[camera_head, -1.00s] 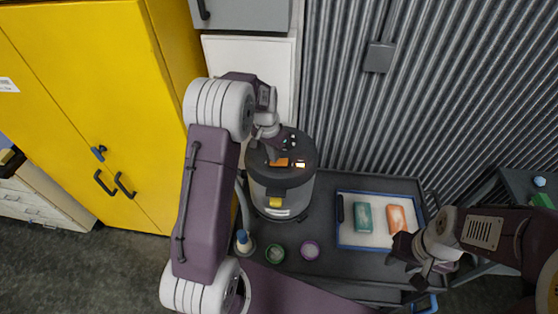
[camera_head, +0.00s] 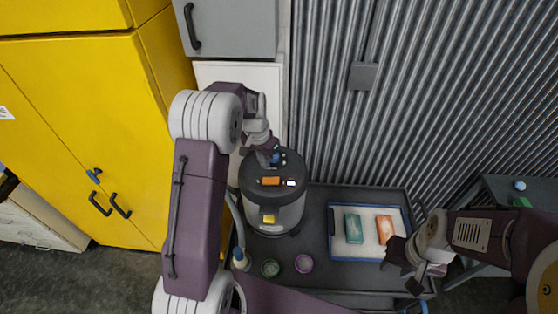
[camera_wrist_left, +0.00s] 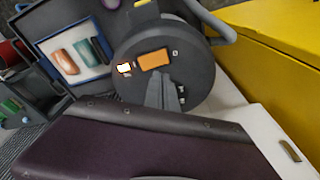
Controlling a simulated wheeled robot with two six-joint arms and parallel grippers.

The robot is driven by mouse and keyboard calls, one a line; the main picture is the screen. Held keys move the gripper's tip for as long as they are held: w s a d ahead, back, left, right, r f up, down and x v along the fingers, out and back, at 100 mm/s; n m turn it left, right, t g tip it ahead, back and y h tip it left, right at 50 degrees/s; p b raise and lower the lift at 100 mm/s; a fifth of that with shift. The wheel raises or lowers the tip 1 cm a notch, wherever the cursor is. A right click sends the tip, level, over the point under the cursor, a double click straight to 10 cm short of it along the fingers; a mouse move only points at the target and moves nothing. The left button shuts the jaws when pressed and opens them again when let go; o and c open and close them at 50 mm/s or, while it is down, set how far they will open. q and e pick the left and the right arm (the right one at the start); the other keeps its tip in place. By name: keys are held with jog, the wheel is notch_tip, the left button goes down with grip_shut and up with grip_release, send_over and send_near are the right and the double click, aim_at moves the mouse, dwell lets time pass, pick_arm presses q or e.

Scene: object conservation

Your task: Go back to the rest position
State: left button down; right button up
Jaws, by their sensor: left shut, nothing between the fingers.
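My left gripper (camera_head: 266,160) is shut and empty, over the back of the dark round top of a canister machine (camera_head: 255,178). In the left wrist view its closed grey fingers (camera_wrist_left: 160,92) appear in front of the machine's lid (camera_wrist_left: 190,65), beside the orange display. I cannot tell whether they touch the lid. My right gripper (camera_head: 398,276) hangs near the front right corner of a white tray with a blue rim (camera_head: 333,240). Its fingers look spread, with nothing seen between them.
The tray holds a teal item (camera_head: 353,228) and an orange item (camera_head: 385,229) on a dark cart (camera_head: 318,205). A green round container (camera_head: 270,268), a purple one (camera_head: 304,263) and a bottle (camera_head: 240,259) stand in front. Yellow cabinets (camera_head: 80,110) are left, a corrugated wall (camera_head: 430,110) behind.

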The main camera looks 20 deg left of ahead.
aim_at(268, 214)
pick_arm(q)
jog(key=shift+f, duration=0.1)
jog(key=shift+n, duration=0.8)
jog(key=s+d+f+b, duration=0.1)
jog(key=s+f+b, duration=0.2)
jog(key=f+b, duration=0.1)
jog(key=s+d+f+b, duration=0.1)
jog(key=s+f+b, duration=0.2)
jog(key=f+b, duration=0.1)
jog(key=s+d+f+b, duration=0.2)
jog(key=s+f+b, duration=0.1)
jog(key=f+b, duration=0.1)
jog(key=shift+s+f+b, duration=0.25)
jog(key=shift+b, duration=0.6)
jog(key=s+d+f+n+b, duration=0.1)
jog(key=s+d+f+b, duration=0.1)
jog(key=s+f+b, duration=0.7)
jog(key=s+f, duration=0.1)
jog(key=s, duration=0.2)
jog(key=shift+d+n+g, duration=0.3)
